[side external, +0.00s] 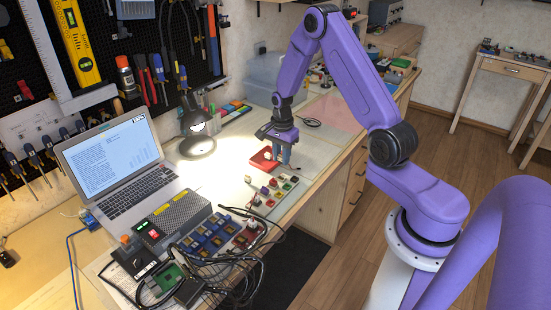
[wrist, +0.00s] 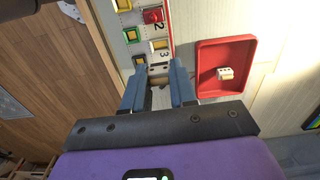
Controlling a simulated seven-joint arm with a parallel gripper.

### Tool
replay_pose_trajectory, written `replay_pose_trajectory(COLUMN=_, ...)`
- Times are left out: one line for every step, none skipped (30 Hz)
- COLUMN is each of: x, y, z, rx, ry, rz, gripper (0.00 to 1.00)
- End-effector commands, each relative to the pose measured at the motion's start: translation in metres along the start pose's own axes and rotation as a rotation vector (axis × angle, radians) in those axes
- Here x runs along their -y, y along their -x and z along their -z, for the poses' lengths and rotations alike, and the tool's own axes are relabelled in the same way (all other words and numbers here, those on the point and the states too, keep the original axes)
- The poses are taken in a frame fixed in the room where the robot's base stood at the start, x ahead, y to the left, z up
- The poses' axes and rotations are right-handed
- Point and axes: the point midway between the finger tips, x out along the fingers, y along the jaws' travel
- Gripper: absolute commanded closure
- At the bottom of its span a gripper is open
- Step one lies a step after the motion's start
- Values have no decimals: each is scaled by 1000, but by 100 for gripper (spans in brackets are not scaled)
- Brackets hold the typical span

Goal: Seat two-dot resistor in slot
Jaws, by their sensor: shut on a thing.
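My gripper (side external: 284,155) points down over the bench at the far end of the slot board (side external: 271,191), beside the red tray (side external: 262,161). In the wrist view its blue fingers (wrist: 157,80) are shut on a small pale block (wrist: 158,69), which looks like the two-dot resistor; its dark marks are small. The held block is next to the board's edge, near the printed 3. The slot board (wrist: 131,52) shows coloured square slots, one with a red block (wrist: 153,16) near the printed 2. The lower part of the held block is hidden.
The red tray (wrist: 246,92) holds one pale block with several dots (wrist: 226,73). A laptop (side external: 118,165), a lamp (side external: 197,130), a grey power box (side external: 172,220) and tangled black cables (side external: 235,262) lie on the left side. The bench's right edge is close to the board.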

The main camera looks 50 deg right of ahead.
Motion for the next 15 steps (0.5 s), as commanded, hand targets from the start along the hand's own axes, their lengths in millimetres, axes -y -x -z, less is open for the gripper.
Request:
replay_pose_trajectory(x=0, y=-3, z=0, rx=1, ry=1, rz=-2, gripper=100)
replay_pose_trajectory(x=0, y=-5, z=0, rx=1, ry=1, rz=-2, gripper=100)
replay_pose_trajectory(x=0, y=-8, z=0, rx=1, ry=1, rz=-2, gripper=100)
replay_pose_trajectory(x=0, y=-10, z=0, rx=0, ry=1, rz=-1, gripper=100)
replay_pose_trajectory(x=0, y=-13, z=0, rx=1, ry=1, rz=-2, gripper=100)
replay_pose_trajectory(x=0, y=-17, z=0, rx=1, ry=1, rz=-3, gripper=100)
replay_pose_trajectory(x=0, y=-20, z=0, rx=1, ry=0, rz=-2, gripper=100)
replay_pose_trajectory(x=0, y=-23, z=0, rx=1, ry=0, rz=-2, gripper=100)
replay_pose_trajectory(x=0, y=-27, z=0, rx=0, ry=0, rz=-2, gripper=100)
replay_pose_trajectory(x=0, y=-29, z=0, rx=0, ry=0, rz=-1, gripper=100)
replay_pose_trajectory(x=0, y=-32, z=0, rx=1, ry=0, rz=-2, gripper=100)
replay_pose_trajectory(x=0, y=-36, z=0, rx=1, ry=0, rz=-2, gripper=100)
replay_pose_trajectory(x=0, y=-38, z=0, rx=0, ry=0, rz=-1, gripper=100)
replay_pose_trajectory(x=0, y=-40, z=0, rx=0, ry=0, rz=-1, gripper=100)
replay_pose_trajectory(x=0, y=-43, z=0, rx=0, ry=1, rz=-2, gripper=100)
